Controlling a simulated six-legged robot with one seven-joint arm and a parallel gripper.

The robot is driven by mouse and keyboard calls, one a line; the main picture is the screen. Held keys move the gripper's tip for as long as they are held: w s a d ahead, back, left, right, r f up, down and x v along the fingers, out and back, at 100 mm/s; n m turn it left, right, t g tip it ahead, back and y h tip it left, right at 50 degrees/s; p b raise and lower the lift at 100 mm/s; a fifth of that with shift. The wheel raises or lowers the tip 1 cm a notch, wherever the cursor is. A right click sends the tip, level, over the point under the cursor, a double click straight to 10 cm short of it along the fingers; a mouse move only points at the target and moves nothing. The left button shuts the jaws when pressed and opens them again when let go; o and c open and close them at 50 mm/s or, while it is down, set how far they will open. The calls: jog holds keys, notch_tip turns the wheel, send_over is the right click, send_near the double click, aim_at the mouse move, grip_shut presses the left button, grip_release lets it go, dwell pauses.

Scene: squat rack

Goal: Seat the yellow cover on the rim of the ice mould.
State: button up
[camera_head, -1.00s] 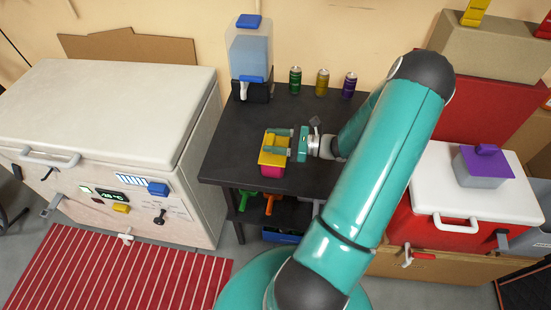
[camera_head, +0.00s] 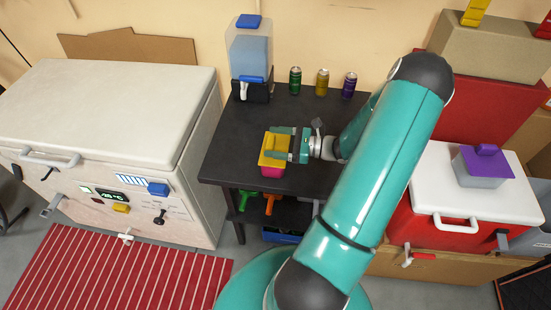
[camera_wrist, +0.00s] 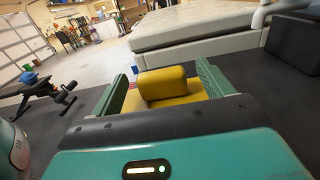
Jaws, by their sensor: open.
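The yellow cover (camera_head: 267,158), with a raised block handle, lies on top of the pink ice mould (camera_head: 271,172) at the front of the dark table. It looks roughly level; whether its edge is fully down on the rim cannot be told. The handle shows in the wrist view (camera_wrist: 168,83) between the fingers, with gaps on both sides. My gripper (camera_head: 276,143) is open and reaches in from the right over the cover, one finger on each side of the handle. In the wrist view the mould is mostly hidden below the cover.
A water dispenser (camera_head: 250,55) and green, gold and purple cans (camera_head: 322,82) stand at the back of the dark table (camera_head: 225,150). A white chest freezer (camera_head: 120,110) is on the left. A red cooler (camera_head: 440,190) with a white lid stands right. The table left of the mould is clear.

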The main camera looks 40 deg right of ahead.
jog(key=v, duration=1.3)
jog(key=shift+s, duration=0.1)
jog(key=w+a+r+n+g, duration=0.1)
jog(key=a+r+n+g, duration=0.1)
jog(key=a, duration=0.1)
jog(key=w+a+r+n+g, duration=0.2)
jog(key=a+n+g, duration=0.1)
jog(key=a, duration=0.1)
jog(key=w+a+r+n+g, duration=0.2)
jog(key=a+g, duration=0.1)
jog(key=shift+w+a+r+y, duration=0.2)
jog(key=shift+w+r+y, duration=0.05)
jog(key=shift+r+y, duration=0.15)
jog(key=s+a+r+n+h, duration=0.2)
jog(key=a+r+n+h, duration=0.4)
jog(key=a+r+n, duration=0.3)
jog(key=s+a+r+n+h, duration=0.3)
jog(key=a+r+n+h, duration=0.2)
jog(key=a+r+n, duration=0.4)
jog(key=a+n, duration=0.3)
jog(key=a, duration=0.3)
jog(key=shift+a+r+g+h, duration=0.2)
jog(key=shift+a+g+h, duration=0.1)
jog(key=shift+a+h, duration=0.1)
